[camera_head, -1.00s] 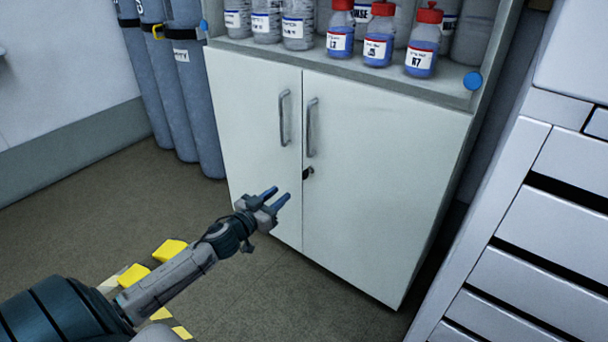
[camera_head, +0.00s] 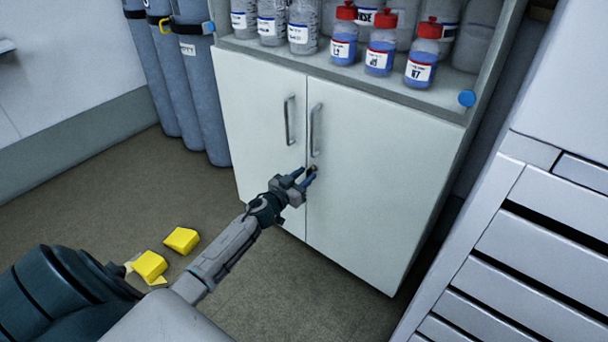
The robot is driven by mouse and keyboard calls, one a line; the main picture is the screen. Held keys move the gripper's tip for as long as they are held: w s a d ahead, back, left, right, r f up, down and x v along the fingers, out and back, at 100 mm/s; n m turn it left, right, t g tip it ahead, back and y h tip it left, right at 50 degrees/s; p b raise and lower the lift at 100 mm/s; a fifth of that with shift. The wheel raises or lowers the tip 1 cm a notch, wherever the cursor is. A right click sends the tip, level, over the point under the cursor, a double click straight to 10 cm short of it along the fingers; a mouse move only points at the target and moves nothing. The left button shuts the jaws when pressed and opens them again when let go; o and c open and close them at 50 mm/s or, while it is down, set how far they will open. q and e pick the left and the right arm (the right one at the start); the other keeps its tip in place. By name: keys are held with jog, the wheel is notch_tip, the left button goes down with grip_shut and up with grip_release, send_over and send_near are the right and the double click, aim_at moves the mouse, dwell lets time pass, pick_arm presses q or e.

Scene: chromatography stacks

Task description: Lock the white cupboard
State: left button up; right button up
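The white cupboard (camera_head: 375,180) stands in the middle of the view with both doors closed. Its two doors carry vertical metal handles, a left one (camera_head: 289,120) and a right one (camera_head: 315,130). A small dark lock with a key (camera_head: 313,168) sits below the right handle, near the seam between the doors. My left gripper (camera_head: 306,177) is right at the lock, its fingertips beside or around the key. The fingers look a little apart, but the key is mostly hidden, and I cannot tell whether they grip it. My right gripper is not in view.
Bottles with red caps (camera_head: 380,45) and clear bottles stand on the open shelf above the doors. Grey gas cylinders (camera_head: 200,90) stand at the left. A grey drawer unit (camera_head: 530,245) stands close on the right. Yellow blocks (camera_head: 150,265) are low at the left.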

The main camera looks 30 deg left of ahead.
pick_arm(q)
jog(key=shift+w, duration=0.15)
jog(key=shift+c, duration=0.4)
grip_shut()
